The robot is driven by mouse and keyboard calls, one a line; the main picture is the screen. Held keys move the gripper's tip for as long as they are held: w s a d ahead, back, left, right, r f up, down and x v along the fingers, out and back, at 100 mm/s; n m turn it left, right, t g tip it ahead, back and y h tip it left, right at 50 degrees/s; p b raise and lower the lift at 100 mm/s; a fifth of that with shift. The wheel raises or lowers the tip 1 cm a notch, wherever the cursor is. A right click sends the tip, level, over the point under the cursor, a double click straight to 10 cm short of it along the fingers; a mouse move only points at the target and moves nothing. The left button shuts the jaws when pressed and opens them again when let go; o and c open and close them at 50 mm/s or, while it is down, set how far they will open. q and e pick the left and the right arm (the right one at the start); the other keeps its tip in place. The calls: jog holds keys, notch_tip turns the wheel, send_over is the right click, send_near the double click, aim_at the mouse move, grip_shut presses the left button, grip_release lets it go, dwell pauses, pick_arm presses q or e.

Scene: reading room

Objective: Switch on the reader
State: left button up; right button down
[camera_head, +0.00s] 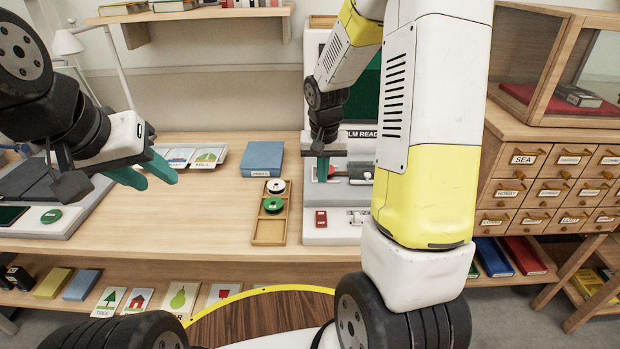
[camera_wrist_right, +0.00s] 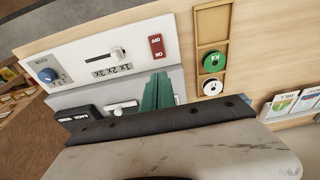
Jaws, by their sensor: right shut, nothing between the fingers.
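The film reader stands on the table, with its pale base (camera_head: 333,238) at the front and its dark green screen (camera_head: 366,98) partly hidden by my right arm. A red ON/OFF rocker switch (camera_head: 321,218) is on the base's front panel. It also shows in the right wrist view (camera_wrist_right: 157,47), beside a slider marked 1x 2x 3x (camera_wrist_right: 118,54). My right gripper (camera_head: 322,170) is shut and empty above the reader's base, behind the switch and apart from it. Its teal fingertips (camera_wrist_right: 158,80) point towards the panel. My left gripper (camera_head: 146,174) is open and empty at the left.
A wooden tray (camera_head: 269,240) with a green and a white reel lies left of the reader. A blue box (camera_head: 262,158) and picture cards (camera_head: 207,157) lie behind it. A drawer cabinet (camera_head: 541,182) stands at the right. The table's front middle is clear.

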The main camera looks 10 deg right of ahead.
aim_at(321, 211)
jog(key=f, duration=0.4)
jog(key=w+f, duration=0.1)
jog(key=f, duration=0.3)
jog(key=w+f, duration=0.1)
jog(key=f, duration=0.4)
jog(key=shift+w+d+f, duration=0.1)
jog(key=shift+d, duration=0.2)
jog(key=shift+f, duration=0.1)
jog(key=shift+w+d+f+g, duration=0.1)
jog(key=shift+w+f+g, duration=0.1)
jog(key=shift+g, duration=0.2)
jog(key=shift+s+a+r, duration=0.2)
jog(key=shift+s+r, duration=0.15)
jog(key=shift+s, duration=0.4)
